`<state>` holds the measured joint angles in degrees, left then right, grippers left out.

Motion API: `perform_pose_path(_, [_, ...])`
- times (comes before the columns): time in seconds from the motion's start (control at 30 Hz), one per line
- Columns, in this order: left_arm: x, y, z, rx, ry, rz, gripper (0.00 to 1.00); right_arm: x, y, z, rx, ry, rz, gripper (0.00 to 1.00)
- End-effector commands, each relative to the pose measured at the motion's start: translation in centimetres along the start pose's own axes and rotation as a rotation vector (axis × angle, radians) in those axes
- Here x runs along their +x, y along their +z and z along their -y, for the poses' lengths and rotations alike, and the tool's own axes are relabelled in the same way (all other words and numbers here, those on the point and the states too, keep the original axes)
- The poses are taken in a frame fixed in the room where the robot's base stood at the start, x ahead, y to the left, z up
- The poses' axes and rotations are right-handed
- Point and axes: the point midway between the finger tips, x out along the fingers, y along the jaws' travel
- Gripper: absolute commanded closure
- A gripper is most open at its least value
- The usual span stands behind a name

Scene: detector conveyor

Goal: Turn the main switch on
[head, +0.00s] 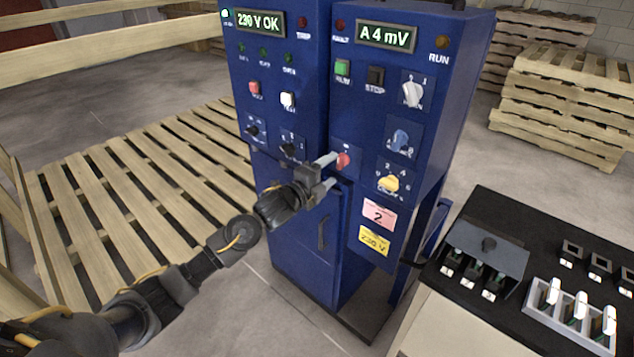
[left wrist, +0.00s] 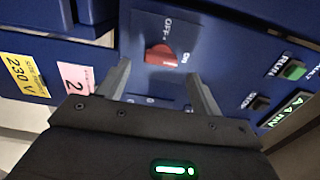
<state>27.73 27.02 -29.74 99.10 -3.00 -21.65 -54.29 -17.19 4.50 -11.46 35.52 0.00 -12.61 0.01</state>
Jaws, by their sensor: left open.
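The main switch is a small red knob (head: 343,161) on the inner side of the right blue cabinet, low on its front. In the left wrist view the red knob (left wrist: 160,55) sits on a dark plate with OFF and ON labels; I cannot tell for sure which label it points at. My left gripper (head: 331,171) is open in front of the switch, its two fingers pointing at the panel. In the left wrist view the fingers (left wrist: 159,74) stand on either side of the knob, apart from it. My right gripper is not in view.
The right cabinet (head: 425,100) also carries a white rotary knob (head: 412,94), a blue knob (head: 401,138), a yellow knob (head: 388,183) and a green RUN button (head: 342,68). Its display (head: 386,36) reads A 4 mV. A black-topped bench (head: 480,215) stands at the right.

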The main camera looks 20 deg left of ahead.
Motion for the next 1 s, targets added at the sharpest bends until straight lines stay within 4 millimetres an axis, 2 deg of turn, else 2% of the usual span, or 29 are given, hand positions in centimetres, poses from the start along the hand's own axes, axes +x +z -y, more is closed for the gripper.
perform_pose_path(0.03, [-1.2,0.0,-0.3,0.002,0.000,-0.001,0.35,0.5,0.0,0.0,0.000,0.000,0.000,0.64])
perform_pose_path(0.2, [-4.3,0.0,-0.2,0.002,0.001,-0.001,0.35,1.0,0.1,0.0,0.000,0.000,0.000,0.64])
perform_pose_path(0.4, [-6.5,0.0,-0.1,0.000,0.000,0.000,0.35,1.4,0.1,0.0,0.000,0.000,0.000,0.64])
perform_pose_path(1.0, [-6.9,0.0,0.0,-0.019,0.000,0.000,0.35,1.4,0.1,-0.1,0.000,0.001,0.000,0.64])
